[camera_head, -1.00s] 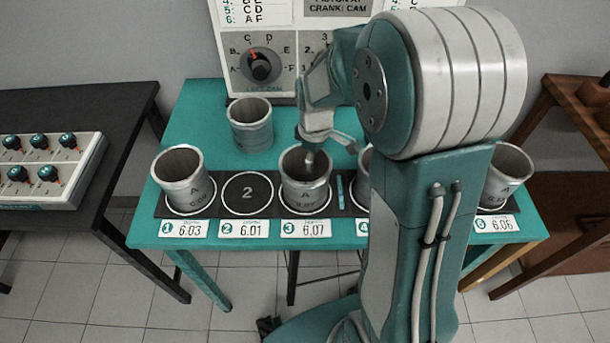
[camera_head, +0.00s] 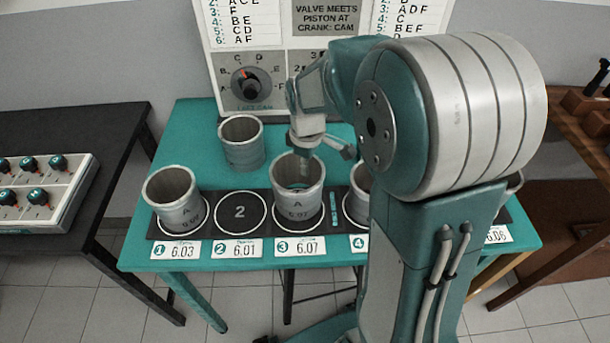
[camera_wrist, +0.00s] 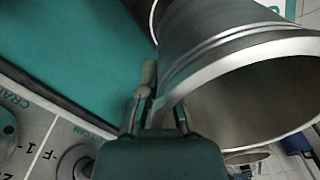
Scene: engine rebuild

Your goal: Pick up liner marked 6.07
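The liner marked 6.07 (camera_head: 298,203) is a grey metal cylinder, upright over place 3 behind the label 6.07 (camera_head: 300,247). It looks slightly raised, but I cannot see clear space under it. My gripper (camera_head: 304,160) comes down from above at its rim. In the wrist view the liner (camera_wrist: 215,60) fills the right side, its open rim close to the camera. My gripper (camera_wrist: 160,103) has one finger outside the wall and the other at the inside of the rim, and it looks shut on the wall. The inner fingertip is partly hidden.
Another liner (camera_head: 174,200) stands at place 1, and place 2 (camera_head: 239,212) is empty. A loose liner (camera_head: 241,143) stands behind. A liner at place 4 (camera_head: 357,207) is partly hidden by my arm. A panel with a dial (camera_head: 251,84) stands at the back of the teal table (camera_head: 190,130).

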